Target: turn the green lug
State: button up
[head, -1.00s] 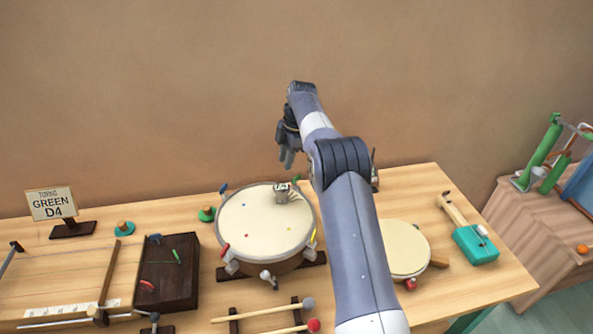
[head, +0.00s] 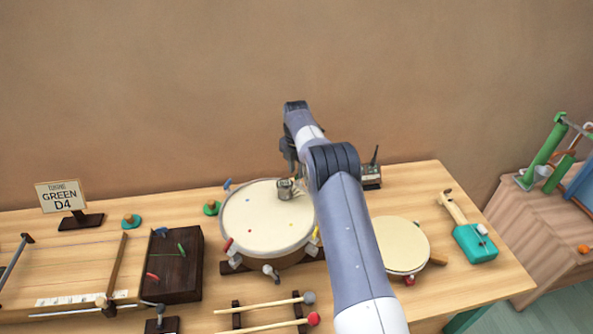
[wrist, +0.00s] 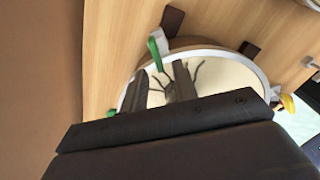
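The drum (head: 262,222) with a cream head and coloured lugs stands on the table. In the wrist view the green lug (wrist: 155,52) shows at the drum's rim (wrist: 208,47), as a green handle beside a white bracket. In the head view my arm hides the green lug. My gripper (wrist: 161,72) is open and empty above the drum's far side. Its fingers point toward the rim, and the green lug appears just past the left fingertip. I cannot tell whether they touch. A sign (head: 60,196) reads "GREEN D4".
Red (head: 228,244) and blue (head: 228,184) lugs stick out on the left. A dark box (head: 174,266) stands left, a smaller drum (head: 400,244) right. Mallets (head: 270,306) lie in front.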

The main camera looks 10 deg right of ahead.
jog(key=shift+f, duration=0.8)
jog(key=shift+c, duration=0.3)
grip_shut()
